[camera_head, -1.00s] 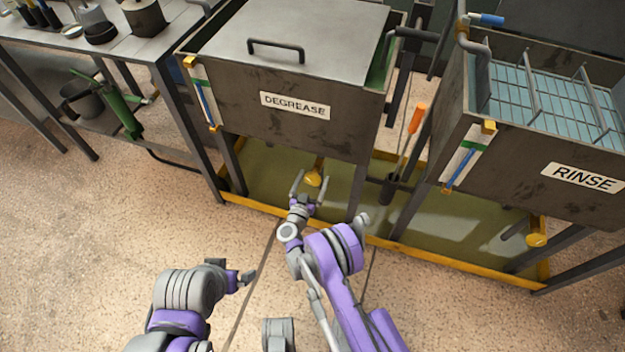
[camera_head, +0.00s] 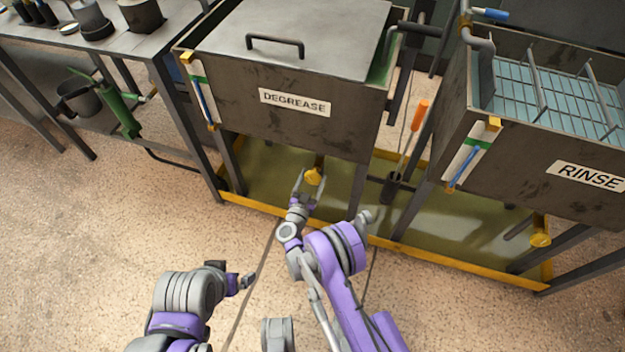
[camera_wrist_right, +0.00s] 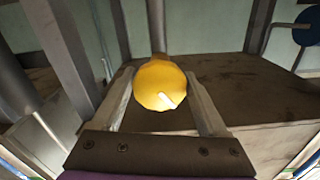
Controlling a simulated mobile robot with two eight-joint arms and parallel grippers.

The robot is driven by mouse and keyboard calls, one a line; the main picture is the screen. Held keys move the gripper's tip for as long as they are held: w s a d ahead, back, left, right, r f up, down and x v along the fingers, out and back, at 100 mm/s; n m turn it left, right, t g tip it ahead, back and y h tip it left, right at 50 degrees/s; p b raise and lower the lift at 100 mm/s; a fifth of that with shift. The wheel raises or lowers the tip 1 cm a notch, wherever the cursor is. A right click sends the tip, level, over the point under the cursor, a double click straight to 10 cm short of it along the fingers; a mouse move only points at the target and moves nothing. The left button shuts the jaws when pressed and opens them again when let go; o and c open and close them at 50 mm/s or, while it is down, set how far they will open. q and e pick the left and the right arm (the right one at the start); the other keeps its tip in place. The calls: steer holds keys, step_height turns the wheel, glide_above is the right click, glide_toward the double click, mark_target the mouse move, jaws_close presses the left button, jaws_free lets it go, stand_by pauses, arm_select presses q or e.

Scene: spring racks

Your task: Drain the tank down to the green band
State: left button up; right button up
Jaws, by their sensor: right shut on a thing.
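The DEGREASE tank (camera_head: 250,110) is a dark steel box with a lid. A gauge (camera_head: 202,98) on its left front edge has a green band (camera_head: 198,79) near the top and a blue column; I cannot tell the exact level. A yellow round valve knob (camera_head: 313,177) sits on a pipe under the tank. My right gripper (camera_head: 311,182) is shut on this knob, one finger on each side. In the right wrist view the knob (camera_wrist_right: 160,86) shows a pale mark toward its lower right. My left gripper (camera_head: 246,281) is low, away from the tank; its jaw state is unclear.
The RINSE tank (camera_head: 535,150) stands at right with its own gauge (camera_head: 468,155) and yellow knob (camera_head: 541,240). A yellow-edged tray (camera_head: 375,240) lies under both tanks. An orange-handled tool (camera_head: 420,115) stands between them. A workbench (camera_head: 90,48) is at left.

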steer(key=m+b, duration=0.2)
steer(key=m, duration=0.1)
steer(key=shift+f, duration=0.1)
steer(key=shift+m+b, duration=0.9)
steer(key=shift+m, duration=1.1)
steer(key=o, duration=1.3)
steer(key=shift+c, duration=0.2)
steer(key=shift+a, duration=0.1)
steer(key=p+v, duration=0.1)
steer(key=v, duration=0.9)
steer(key=shift+s, duration=0.4)
steer(key=shift+a, duration=0.1)
